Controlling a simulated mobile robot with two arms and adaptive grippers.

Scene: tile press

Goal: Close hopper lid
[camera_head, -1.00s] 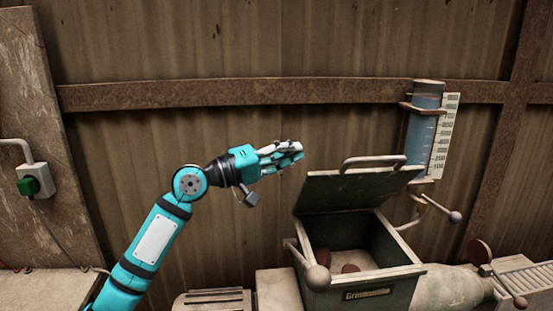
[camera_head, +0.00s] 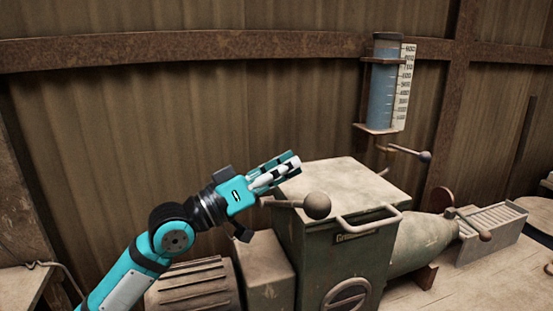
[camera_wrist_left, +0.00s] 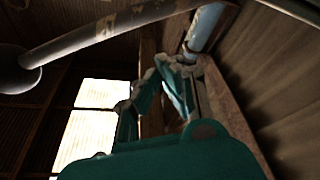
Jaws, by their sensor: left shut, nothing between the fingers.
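The hopper (camera_head: 335,250) is a dark green box on the machine in the head view. Its lid (camera_head: 350,188) lies flat over the top, with a bar handle (camera_head: 369,219) at the front edge. My left gripper (camera_head: 276,173) is shut and empty, just left of the lid's back left corner. A ball-ended lever (camera_head: 316,205) stands at the hopper's left side, close to the gripper. In the left wrist view my left gripper's fingers (camera_wrist_left: 165,95) show, with a blurred bar and ball across the top. The hopper's inside is hidden.
A water gauge (camera_head: 384,85) with a scale hangs on the wall behind, with a lever (camera_head: 424,156) below it. A rounded barrel (camera_head: 425,238) and a slatted chute (camera_head: 490,232) extend right. A ribbed box (camera_head: 195,288) stands at the left.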

